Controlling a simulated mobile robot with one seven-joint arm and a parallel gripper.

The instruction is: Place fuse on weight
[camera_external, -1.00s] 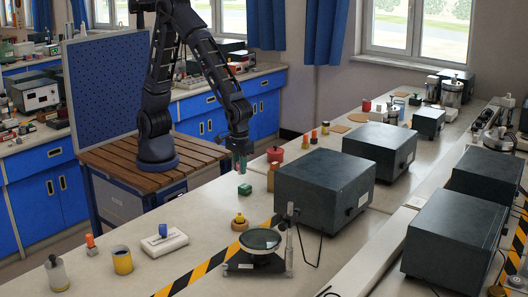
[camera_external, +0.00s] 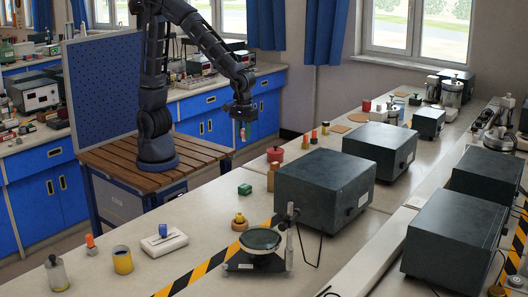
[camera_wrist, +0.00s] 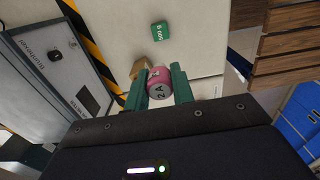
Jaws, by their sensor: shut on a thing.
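The fuse is a pink cylinder with a grey end marked "2A" (camera_wrist: 160,82). My gripper (camera_wrist: 159,88) is shut on it, with a green finger on each side. In the external view my gripper (camera_external: 242,131) hangs in the air above the bench's far edge, with the fuse below the wrist, small and partly covered. A green block marked like "500 g" (camera_wrist: 161,30), which looks like the weight, lies flat on the bench, clear of the gripper. The green block also shows in the external view (camera_external: 244,189), below the gripper.
A large dark box (camera_external: 325,188) stands right of the green block. A small brown object (camera_external: 271,180) stands between them. A red pot (camera_external: 275,155) is behind, and a yellow knobbed piece (camera_external: 239,222) and a round lens stand (camera_external: 262,240) are in front.

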